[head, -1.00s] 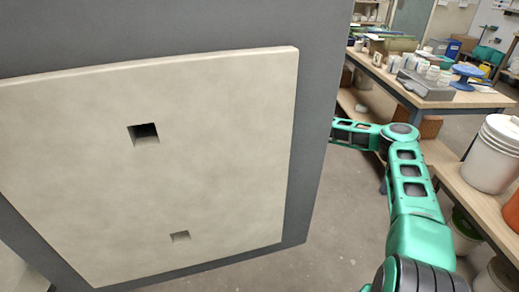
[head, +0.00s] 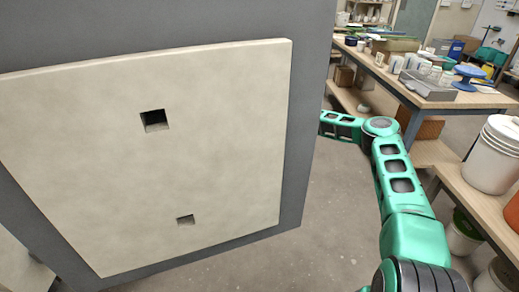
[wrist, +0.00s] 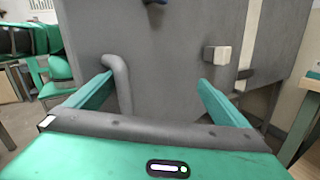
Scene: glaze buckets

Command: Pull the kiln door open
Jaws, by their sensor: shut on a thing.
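The kiln door (head: 302,150) stands swung open in the head view, with a cream inner panel (head: 220,130) on its grey face. The panel has two square holes. My green arm reaches past the door's right edge, and the door hides my gripper in that view. In the wrist view, the door's grey outer face (wrist: 170,60) is in front of my gripper (wrist: 155,84). A bent grey bar handle (wrist: 116,75) stands out from it between my fingers. The handle's lower part is hidden behind my gripper.
A workbench (head: 435,95) with pots and boxes stands at the back right. A white bucket (head: 492,155) sits on a wooden shelf (head: 455,185) at the right. Bare floor (head: 320,225) lies between door and shelf. A pale block (wrist: 222,55) juts out in the wrist view.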

